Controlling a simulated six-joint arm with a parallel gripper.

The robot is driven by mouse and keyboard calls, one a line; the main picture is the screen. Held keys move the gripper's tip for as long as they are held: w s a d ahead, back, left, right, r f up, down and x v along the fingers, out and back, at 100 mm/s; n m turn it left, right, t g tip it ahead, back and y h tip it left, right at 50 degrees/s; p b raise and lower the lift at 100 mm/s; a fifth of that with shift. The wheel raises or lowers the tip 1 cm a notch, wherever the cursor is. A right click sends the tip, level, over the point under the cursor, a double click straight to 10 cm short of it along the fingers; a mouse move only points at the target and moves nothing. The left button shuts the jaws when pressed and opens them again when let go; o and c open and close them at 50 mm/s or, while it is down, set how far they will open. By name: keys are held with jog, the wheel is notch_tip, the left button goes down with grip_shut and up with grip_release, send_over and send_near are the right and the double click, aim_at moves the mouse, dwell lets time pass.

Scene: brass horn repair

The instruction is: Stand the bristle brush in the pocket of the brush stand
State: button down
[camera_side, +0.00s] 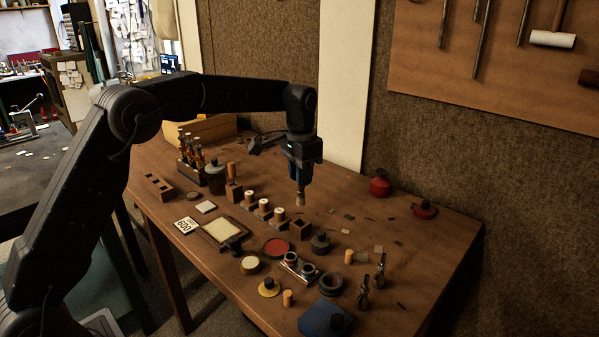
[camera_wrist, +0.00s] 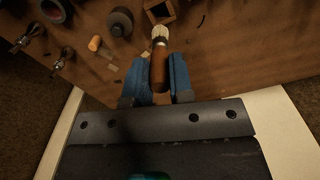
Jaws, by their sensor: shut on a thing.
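My gripper (camera_side: 299,178) is shut on the bristle brush (camera_side: 300,198), which it holds above the table with the pale bristle end pointing down. In the wrist view, the brush's brown handle (camera_wrist: 159,74) sits between the blue fingers of my gripper (camera_wrist: 161,78), and the pale bristles reach beyond them. The brush stand appears to be a small wooden block with a square opening (camera_side: 306,234); its rim also shows in the wrist view (camera_wrist: 147,9), beyond the bristles. The pocket looks empty in the side view. The brush is apart from the block.
Several white spools (camera_side: 264,205) on dark blocks stand left of the square-opening block. A dark knobbed pot (camera_side: 320,243) stands close to its right, with a cork (camera_side: 349,257) beyond. Red containers (camera_side: 381,186) stand near the back wall.

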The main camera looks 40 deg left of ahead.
aim_at(300, 191)
jog(key=shift+f, duration=2.2)
jog(key=shift+f, duration=2.05)
jog(key=c, duration=0.6)
grip_release()
jog(key=shift+r, duration=3.55)
